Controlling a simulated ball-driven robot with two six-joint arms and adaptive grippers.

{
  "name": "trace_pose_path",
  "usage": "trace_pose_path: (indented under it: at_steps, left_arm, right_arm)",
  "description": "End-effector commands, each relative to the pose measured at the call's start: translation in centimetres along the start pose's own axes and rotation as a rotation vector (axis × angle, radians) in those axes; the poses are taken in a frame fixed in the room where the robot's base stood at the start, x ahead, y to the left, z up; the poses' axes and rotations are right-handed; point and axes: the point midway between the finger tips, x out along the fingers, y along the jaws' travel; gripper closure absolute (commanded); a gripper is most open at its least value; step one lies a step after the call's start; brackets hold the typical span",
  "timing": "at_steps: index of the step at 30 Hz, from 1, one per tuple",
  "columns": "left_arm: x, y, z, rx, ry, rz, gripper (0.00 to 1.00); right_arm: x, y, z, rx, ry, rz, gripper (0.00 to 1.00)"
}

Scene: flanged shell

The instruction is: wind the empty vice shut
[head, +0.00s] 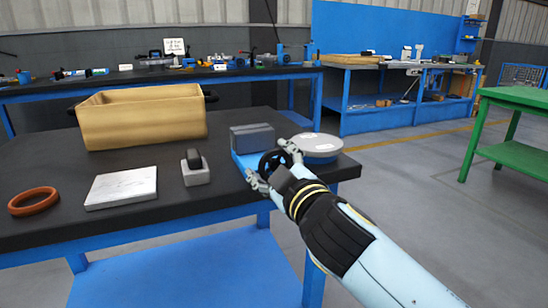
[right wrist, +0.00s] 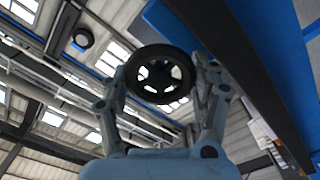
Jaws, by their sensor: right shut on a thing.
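The vice (head: 252,139) stands near the right part of the dark table, with grey jaws on a blue base. Its jaws look close together, with nothing seen between them. Its black handwheel (head: 273,162) faces the near side. My right gripper (head: 273,168) is shut on the handwheel, one finger on each side of the rim. In the right wrist view the spoked handwheel (right wrist: 160,74) sits between the two fingers. Part of the vice base is hidden behind my gripper. My left gripper is not in view.
A round grey-topped blue piece (head: 316,145) stands right behind my gripper. A grey block with a black top (head: 195,170), a pale slab (head: 122,187), an orange ring (head: 33,201) and a tan crate (head: 142,117) are to the left. The table's right edge is close to my arm.

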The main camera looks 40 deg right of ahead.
Motion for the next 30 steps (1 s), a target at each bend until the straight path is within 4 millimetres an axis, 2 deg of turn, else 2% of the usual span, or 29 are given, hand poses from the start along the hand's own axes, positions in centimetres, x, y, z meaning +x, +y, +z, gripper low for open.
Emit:
trace_pose_path:
  at_steps: [12,29,30]
  left_arm:
    - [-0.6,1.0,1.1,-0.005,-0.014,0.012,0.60]
    - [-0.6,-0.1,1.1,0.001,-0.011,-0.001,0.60]
    - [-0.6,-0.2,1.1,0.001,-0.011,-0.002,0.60]
  right_arm:
    - [-0.1,-0.3,0.2,-0.188,-0.003,-0.004,0.70]
    - [-0.1,-0.4,0.3,-0.214,-0.005,-0.006,0.70]
    - [-0.1,-0.4,0.3,-0.214,-0.006,-0.006,0.33]
